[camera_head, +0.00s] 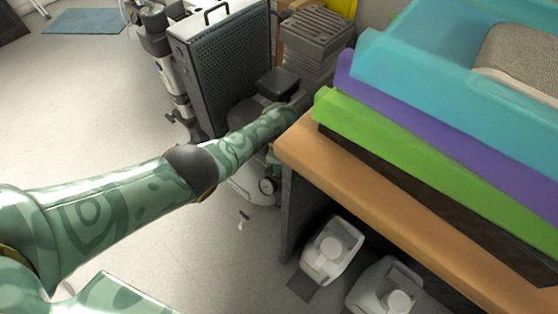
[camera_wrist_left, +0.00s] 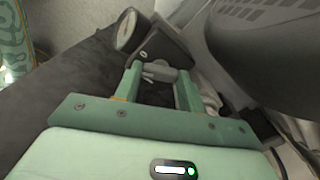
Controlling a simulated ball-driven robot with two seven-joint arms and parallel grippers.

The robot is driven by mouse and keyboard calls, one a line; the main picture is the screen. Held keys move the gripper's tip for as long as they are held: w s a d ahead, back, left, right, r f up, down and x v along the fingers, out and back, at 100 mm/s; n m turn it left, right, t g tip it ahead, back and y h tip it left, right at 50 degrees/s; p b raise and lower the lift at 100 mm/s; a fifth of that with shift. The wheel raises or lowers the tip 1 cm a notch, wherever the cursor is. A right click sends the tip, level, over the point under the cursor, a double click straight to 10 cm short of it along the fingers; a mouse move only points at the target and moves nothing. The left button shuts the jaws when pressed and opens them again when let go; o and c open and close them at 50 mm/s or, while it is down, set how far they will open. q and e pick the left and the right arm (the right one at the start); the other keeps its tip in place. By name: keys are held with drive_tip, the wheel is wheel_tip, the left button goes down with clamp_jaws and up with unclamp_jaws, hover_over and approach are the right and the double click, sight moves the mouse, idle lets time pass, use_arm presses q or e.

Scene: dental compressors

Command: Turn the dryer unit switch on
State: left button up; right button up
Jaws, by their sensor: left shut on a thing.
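In the left wrist view, my left gripper (camera_wrist_left: 158,72) has its two green fingers on either side of a small grey cylindrical part (camera_wrist_left: 160,70) and is shut on it. This part sits beside a dark box-like bracket (camera_wrist_left: 165,48). A round gauge with a pale face (camera_wrist_left: 127,29) is just left of the bracket. In the head view, my left arm reaches over to the machines beside the bench, and its gripper cannot be made out clearly. I cannot tell which part is the dryer unit switch. My right gripper is not in view.
A tall dark perforated cabinet (camera_head: 222,65) stands behind my left arm. The wooden bench (camera_head: 400,216) with stacked coloured trays (camera_head: 420,140) is close on the right. White jugs (camera_head: 332,250) are on the floor below it. Open floor (camera_head: 80,120) lies to the left.

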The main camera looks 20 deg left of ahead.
use_arm(q)
drive_tip(key=n, duration=0.2)
drive_tip(key=shift+d+n, duration=0.1)
drive_tip(key=shift+n, duration=1.2)
drive_tip(key=n, duration=0.4)
drive_tip(key=shift+p, duration=0.35)
drive_tip(key=shift+n, duration=1.9)
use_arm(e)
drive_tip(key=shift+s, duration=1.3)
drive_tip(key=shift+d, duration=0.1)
use_arm(q)
drive_tip(key=o, duration=1)
drive_tip(key=shift+r, duration=0.1)
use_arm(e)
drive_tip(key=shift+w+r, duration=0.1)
